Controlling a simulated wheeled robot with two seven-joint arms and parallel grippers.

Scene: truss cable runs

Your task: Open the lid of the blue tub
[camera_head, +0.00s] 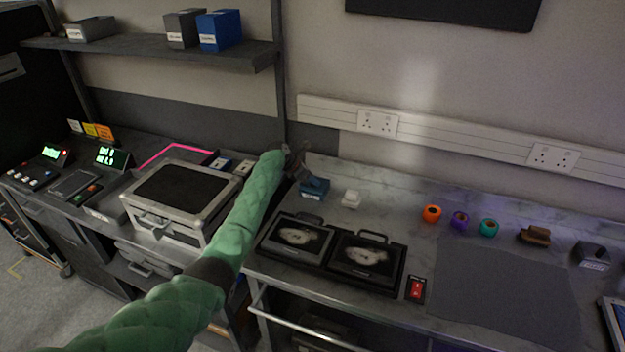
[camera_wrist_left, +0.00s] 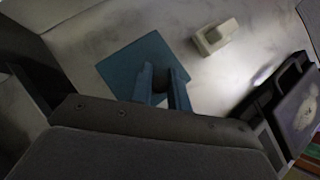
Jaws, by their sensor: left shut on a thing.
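The blue tub (camera_head: 315,188) stands at the back of the grey worktop, just right of my left arm. My left gripper (camera_head: 299,163) is above it at its left side and partly covers it. In the left wrist view, the square blue lid (camera_wrist_left: 128,66) lies below the gripper, with a raised blue handle (camera_wrist_left: 146,82). My left gripper is shut on the lid's handle. I cannot tell whether the lid is apart from the tub's rim. My right gripper is out of view.
Two dark screens (camera_head: 368,255) lie in front. A silver case (camera_head: 180,199) stands left of my arm. Orange, purple and teal rings sit farther right. A grey mat (camera_head: 505,285) is bare.

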